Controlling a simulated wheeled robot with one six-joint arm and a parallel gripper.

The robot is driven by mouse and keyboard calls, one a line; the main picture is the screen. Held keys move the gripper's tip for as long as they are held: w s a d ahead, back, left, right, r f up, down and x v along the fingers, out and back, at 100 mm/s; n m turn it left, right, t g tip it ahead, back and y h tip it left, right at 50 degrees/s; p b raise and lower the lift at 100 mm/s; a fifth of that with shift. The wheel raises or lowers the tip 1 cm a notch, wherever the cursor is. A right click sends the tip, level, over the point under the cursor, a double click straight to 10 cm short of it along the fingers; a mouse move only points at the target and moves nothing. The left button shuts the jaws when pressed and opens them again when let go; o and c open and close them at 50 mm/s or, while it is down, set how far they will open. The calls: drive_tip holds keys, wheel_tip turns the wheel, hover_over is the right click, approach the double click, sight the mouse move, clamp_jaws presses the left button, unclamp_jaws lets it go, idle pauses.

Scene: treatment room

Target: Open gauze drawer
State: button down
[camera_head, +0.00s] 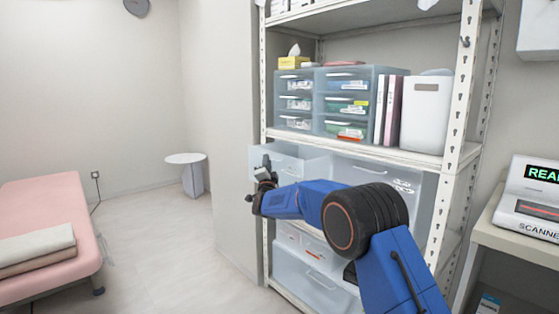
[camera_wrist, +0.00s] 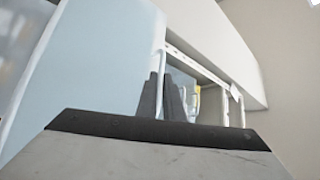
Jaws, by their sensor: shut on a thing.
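A translucent drawer (camera_head: 290,151) on the middle shelf level stands out past the front of its unit, so it is at least partly open. I cannot read a gauze label on it. My gripper (camera_head: 264,172) is at the drawer's front, shut on what appears to be its front handle; the grip itself is small and partly hidden in the head view. In the wrist view, the two dark fingers (camera_wrist: 165,95) sit close together beside a pale blue panel (camera_wrist: 95,65), which seems to be the drawer front. The drawer's contents are hidden.
A white metal shelf post (camera_head: 461,90) stands right of my arm. Small drawer units (camera_head: 335,72), binders (camera_head: 391,110) and a white bin (camera_head: 426,115) fill the shelf above. More clear drawers (camera_head: 310,285) are below.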

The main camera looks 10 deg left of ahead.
drive_tip(key=s+a, duration=0.4)
drive_tip(key=s, duration=0.1)
drive_tip(key=shift+s, duration=0.15)
drive_tip(key=shift+a+f, duration=0.1)
drive_tip(key=c, duration=2.2)
unclamp_jaws()
drive_tip(key=v, duration=1.7)
drive_tip(key=shift+s, duration=0.2)
drive_tip(key=shift+d, duration=0.2)
